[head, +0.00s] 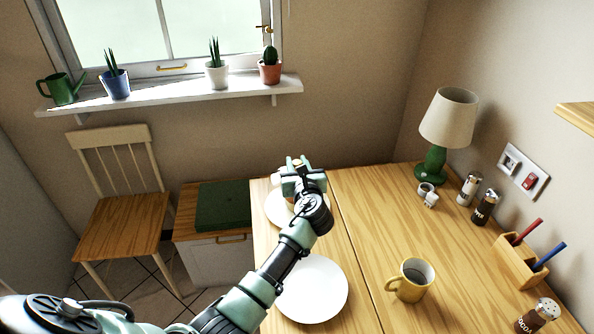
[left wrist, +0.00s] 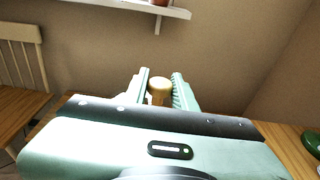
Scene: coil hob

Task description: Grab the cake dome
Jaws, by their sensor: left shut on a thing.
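My left gripper (head: 297,165) is over the far left part of the table, above a white plate (head: 276,212). In the left wrist view the left gripper (left wrist: 160,88) has its two pale green fingers on either side of a wooden knob (left wrist: 159,87), shut on it. The knob looks like the top of the cake dome. The dome's body is hidden behind the gripper and wrist, so I cannot tell whether it rests on the plate or is lifted. My right gripper is not in view.
A second white plate (head: 313,290) lies nearer on the table. A yellow mug (head: 409,283), a green lamp (head: 436,160), shakers (head: 486,207) and a pen holder (head: 520,262) stand to the right. The table (head: 375,225) is clear between the gripper and the lamp.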

